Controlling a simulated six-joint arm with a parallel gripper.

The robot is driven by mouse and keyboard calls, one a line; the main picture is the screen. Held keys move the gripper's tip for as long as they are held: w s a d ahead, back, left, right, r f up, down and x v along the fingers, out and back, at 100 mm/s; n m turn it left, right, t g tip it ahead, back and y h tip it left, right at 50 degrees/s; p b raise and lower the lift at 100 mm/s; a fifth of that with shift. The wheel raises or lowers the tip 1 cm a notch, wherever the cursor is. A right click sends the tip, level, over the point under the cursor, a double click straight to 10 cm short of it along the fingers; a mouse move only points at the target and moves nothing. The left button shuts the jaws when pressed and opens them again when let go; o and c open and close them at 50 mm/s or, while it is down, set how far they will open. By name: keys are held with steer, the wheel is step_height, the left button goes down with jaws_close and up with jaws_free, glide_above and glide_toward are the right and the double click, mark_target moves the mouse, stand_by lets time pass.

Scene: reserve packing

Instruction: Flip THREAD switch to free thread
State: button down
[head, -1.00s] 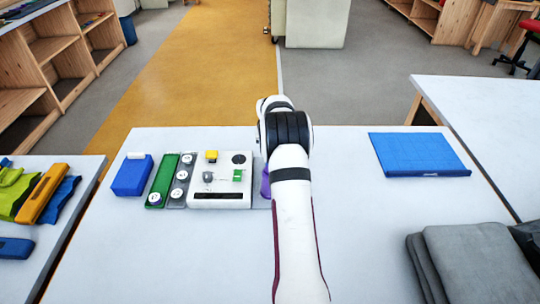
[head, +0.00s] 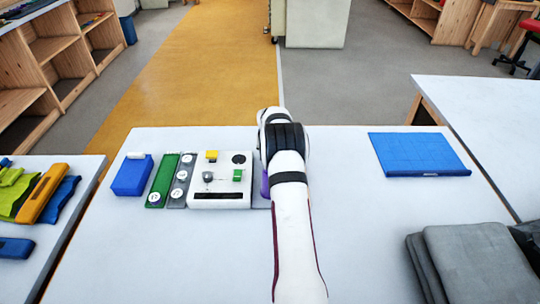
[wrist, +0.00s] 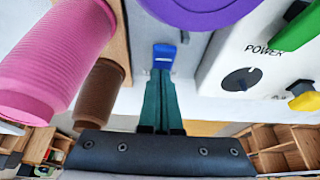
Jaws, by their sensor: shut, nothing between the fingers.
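A white control box (head: 220,185) stands on the white table, left of my arm. It carries a yellow switch (head: 212,155), a green switch (head: 238,175), a grey knob (head: 208,177) and a round black dial (head: 239,159). In the wrist view a black knob (wrist: 241,79) beside the word POWER shows, with parts of a green piece (wrist: 298,30) and a yellow piece (wrist: 304,98). No THREAD label is readable. My gripper (wrist: 163,55) is shut and empty, its blue tips beside a purple spool (wrist: 197,8) and apart from the switches. My arm hides it in the head view.
Pink (wrist: 58,55) and brown (wrist: 100,92) spools lie close left of my fingers in the wrist view. Left of the box are a strip with round pieces (head: 180,180), a green strip (head: 160,185) and a blue box (head: 131,176).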

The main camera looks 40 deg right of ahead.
steer(key=shift+s+a, duration=0.6)
steer(key=shift+a, duration=0.05)
steer(key=v, duration=1.4)
steer(key=shift+w+d, duration=0.25)
steer(key=shift+r, duration=0.15)
steer(key=shift+w+d+r, duration=0.25)
steer(key=shift+w+d, duration=0.15)
steer(key=shift+d, duration=0.2)
